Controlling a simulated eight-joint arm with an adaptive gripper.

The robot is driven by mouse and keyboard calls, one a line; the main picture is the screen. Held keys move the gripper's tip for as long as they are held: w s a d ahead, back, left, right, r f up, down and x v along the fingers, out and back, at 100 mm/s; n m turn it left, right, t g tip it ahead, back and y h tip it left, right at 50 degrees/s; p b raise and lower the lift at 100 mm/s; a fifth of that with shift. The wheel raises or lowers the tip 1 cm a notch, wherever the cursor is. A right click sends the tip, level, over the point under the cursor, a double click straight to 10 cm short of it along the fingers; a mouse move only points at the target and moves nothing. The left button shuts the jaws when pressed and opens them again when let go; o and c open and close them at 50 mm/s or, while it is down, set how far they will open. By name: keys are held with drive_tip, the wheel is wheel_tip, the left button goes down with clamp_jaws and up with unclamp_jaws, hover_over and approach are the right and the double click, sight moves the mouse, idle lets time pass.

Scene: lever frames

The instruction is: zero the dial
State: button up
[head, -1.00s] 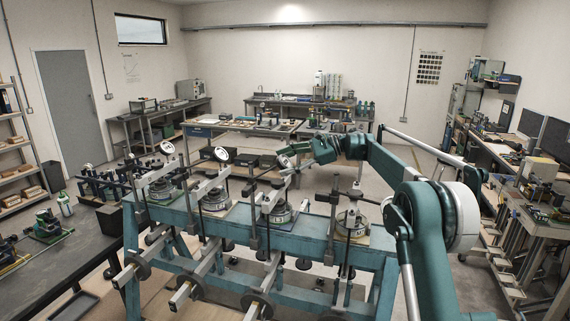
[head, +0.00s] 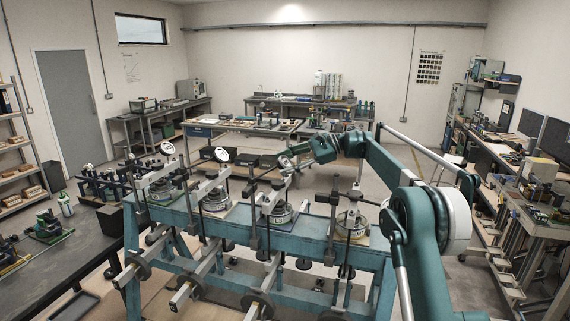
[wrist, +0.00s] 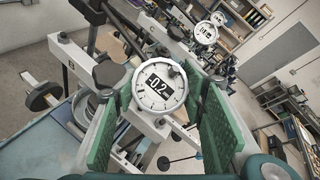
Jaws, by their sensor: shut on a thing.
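In the head view my gripper (head: 289,164) is at the third lever frame (head: 277,209) from the left, where the arm and fingers partly hide the dial.
Two similar dials (head: 167,148) (head: 221,155) stand on the frames to the left. A fourth frame (head: 352,222) stands to the right, below my forearm. All stand on a blue bench (head: 305,240) with weighted levers jutting forward. Upright posts and rods crowd the space around the gripper.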

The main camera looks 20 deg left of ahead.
drive_tip(key=n+p, duration=0.1)
drive_tip(key=n, duration=0.1)
drive_tip(key=n+g+h+p, duration=0.1)
drive_tip(key=n, duration=0.1)
drive_tip(key=shift+r+h+p, duration=0.1)
drive_tip(key=shift+h+p, duration=0.2)
drive_tip(key=shift+n+h+p, duration=0.3)
drive_tip(key=shift+n+p, duration=0.1)
drive_tip(key=shift+n, duration=0.3)
drive_tip(key=shift+g, duration=0.3)
drive_tip(key=o, duration=0.9)
drive_tip(key=shift+f+m+b, duration=0.2)
drive_tip(key=shift+m+b, duration=0.4)
drive_tip(key=shift+b, duration=0.1)
